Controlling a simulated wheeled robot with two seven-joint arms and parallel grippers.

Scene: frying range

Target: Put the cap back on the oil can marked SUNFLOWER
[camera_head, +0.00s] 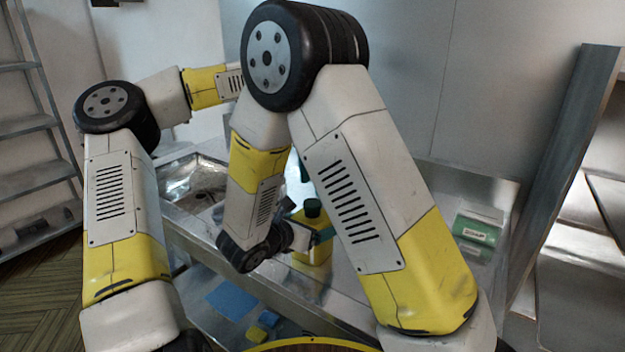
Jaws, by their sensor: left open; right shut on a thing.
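A yellow can (312,250) with a dark green cap (312,207) on its top stands upright on the steel counter. Its marking is hidden, so I cannot read SUNFLOWER on it. Whether the cap is fully seated I cannot tell. My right gripper (318,237) is shut on the can's upper body, below the cap.
The steel counter (345,295) has a sink basin (192,182) at its left. A green box with a white label (476,232) lies at the right. A blue sheet (232,299) and small yellow and blue blocks (262,325) lie on the shelf below. Shelving (35,130) stands far left.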

